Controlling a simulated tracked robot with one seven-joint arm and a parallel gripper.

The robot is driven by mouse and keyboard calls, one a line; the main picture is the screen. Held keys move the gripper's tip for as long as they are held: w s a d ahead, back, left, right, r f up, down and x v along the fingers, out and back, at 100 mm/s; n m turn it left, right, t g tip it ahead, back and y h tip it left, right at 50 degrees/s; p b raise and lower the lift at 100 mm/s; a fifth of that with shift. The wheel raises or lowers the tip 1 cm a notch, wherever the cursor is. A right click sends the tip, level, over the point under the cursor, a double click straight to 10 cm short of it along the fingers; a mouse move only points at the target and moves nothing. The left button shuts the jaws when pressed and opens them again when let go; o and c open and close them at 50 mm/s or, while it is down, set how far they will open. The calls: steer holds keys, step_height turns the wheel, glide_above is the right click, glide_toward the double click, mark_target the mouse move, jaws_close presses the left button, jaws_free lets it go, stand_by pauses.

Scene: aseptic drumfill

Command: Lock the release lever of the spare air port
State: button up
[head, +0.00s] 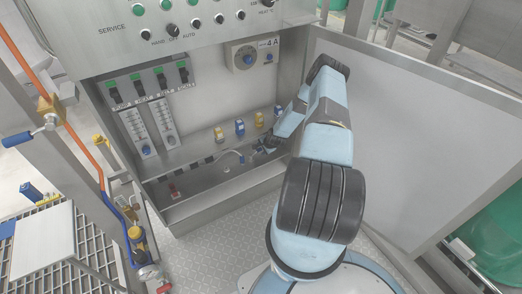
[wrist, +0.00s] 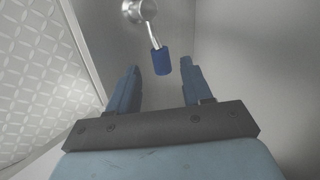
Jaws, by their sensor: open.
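In the wrist view, a blue-sleeved lever (wrist: 162,60) hangs from a round silver fitting (wrist: 140,10) on a grey metal wall. My gripper (wrist: 155,70) is open, with its two blue-grey fingers apart. The blue sleeve lies between the fingertips in the picture, and I see no contact. In the head view, my gripper (head: 262,147) is small and low in the open steel cabinet, below a row of yellow and blue handles. I cannot tell which fitting in the head view is the spare air port, and my arm hides part of the cabinet's right side.
The row holds a yellow handle (head: 218,133) and a blue handle (head: 239,129). Flow meters (head: 163,121) stand on the back wall. The open cabinet door (head: 420,140) borders my arm on the right.

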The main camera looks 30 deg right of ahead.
steer(key=shift+x, duration=1.25)
jaws_close()
